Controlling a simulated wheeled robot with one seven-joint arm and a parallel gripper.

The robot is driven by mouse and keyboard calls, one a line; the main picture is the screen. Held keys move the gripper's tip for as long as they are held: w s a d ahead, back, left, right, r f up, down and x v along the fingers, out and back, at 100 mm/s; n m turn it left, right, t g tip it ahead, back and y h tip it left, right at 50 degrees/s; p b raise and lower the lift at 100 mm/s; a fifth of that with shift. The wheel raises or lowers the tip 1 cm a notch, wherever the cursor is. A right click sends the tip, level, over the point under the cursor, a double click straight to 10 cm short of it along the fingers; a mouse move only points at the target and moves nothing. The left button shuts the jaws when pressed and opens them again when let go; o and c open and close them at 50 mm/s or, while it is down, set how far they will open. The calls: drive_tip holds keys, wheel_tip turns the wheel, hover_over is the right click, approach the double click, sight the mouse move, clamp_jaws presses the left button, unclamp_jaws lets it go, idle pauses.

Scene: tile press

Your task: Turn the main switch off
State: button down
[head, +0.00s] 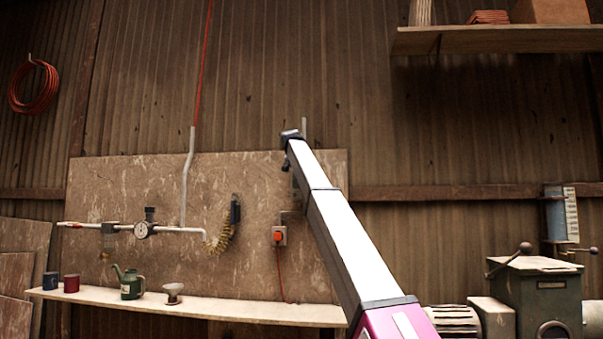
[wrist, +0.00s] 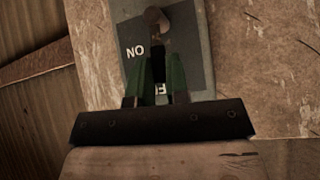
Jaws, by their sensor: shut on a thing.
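The main switch shows in the wrist view as a grey plate (wrist: 195,50) on the mottled board. The letters "ON" stand upside down left of the fingers, and part of another label shows low between them. A brown round knob (wrist: 156,18) stands out at the top of the plate, with a dark lever (wrist: 158,44) below it. My gripper (wrist: 159,68) has its green fingers close together, shut on the lever. The fingers hide much of the lever, so its exact setting is unclear.
In the head view, a shelf (head: 200,306) with cups, an oil can (head: 129,284) and a funnel runs below the board (head: 110,190). A red-button box (head: 279,236) is left of my arm. A green machine (head: 540,290) stands at the lower right.

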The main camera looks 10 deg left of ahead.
drive_tip(key=shift+a, duration=0.15)
idle(0.5)
drive_tip(key=c, duration=1.1)
unclamp_jaws()
drive_tip(key=v, duration=1)
drive_tip(key=shift+s+a+r, duration=0.2)
drive_tip(key=shift+s+a, duration=0.05)
